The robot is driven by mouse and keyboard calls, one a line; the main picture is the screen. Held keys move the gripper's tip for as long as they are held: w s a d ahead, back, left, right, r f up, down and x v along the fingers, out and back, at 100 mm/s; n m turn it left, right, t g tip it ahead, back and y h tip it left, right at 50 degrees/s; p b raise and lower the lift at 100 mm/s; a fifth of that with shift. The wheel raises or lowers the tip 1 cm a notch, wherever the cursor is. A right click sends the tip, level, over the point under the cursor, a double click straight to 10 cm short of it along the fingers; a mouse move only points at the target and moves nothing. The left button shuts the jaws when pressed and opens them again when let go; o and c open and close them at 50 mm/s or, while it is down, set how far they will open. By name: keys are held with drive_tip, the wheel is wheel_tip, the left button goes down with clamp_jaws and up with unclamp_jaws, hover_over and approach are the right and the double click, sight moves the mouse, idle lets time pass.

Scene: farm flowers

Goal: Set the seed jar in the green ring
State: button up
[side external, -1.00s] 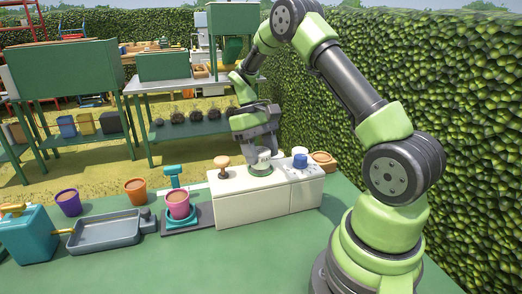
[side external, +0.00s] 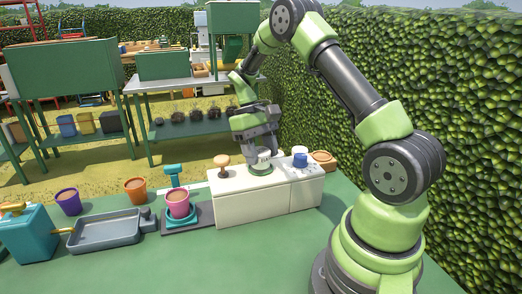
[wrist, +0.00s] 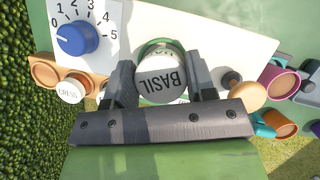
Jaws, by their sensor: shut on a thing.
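The seed jar (wrist: 161,82) has a white lid lettered BASIL. It sits between the fingers of my gripper (wrist: 160,74), which is shut on it. In the side external view, my gripper (side external: 259,142) points down over the white box, and the pale jar (side external: 262,155) shows below the fingers. The green ring (side external: 259,170) is on the box top at the jar's base. In the wrist view, part of the green ring (wrist: 152,46) shows just beyond the jar. I cannot tell whether the jar's base touches the box inside the ring.
The white box (side external: 240,206) carries a wooden knob (side external: 222,162) and a blue dial knob (side external: 300,161). A jar lettered CRESS (wrist: 70,91) stands near the dial. A pink pot (side external: 178,204) and a grey tray (side external: 105,230) are left of the box. A hedge stands behind at right.

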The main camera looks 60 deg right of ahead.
drive_tip(key=shift+f, duration=0.45)
drive_tip(key=o, duration=0.7)
drive_tip(key=shift+v, duration=5.45)
drive_tip(key=s+a+r+n+t+h, duration=0.1)
drive_tip(key=s+a+r+t, duration=0.1)
drive_tip(key=a+r, duration=0.35)
drive_tip(key=s+a+r+t, duration=0.1)
drive_tip(key=s+a+t, duration=0.2)
drive_tip(key=s+a, duration=0.1)
drive_tip(key=s+a+r+t, duration=0.1)
drive_tip(key=s+a+t, duration=0.2)
drive_tip(key=s+a, duration=0.2)
drive_tip(key=s+a+r+t+y, duration=0.1)
drive_tip(key=s+a+t, duration=0.2)
drive_tip(key=s+a, duration=0.1)
drive_tip(key=shift+s+a+r, duration=0.1)
drive_tip(key=shift+s, duration=0.3)
drive_tip(key=shift+s+a+r, duration=0.1)
drive_tip(key=shift+s, duration=0.35)
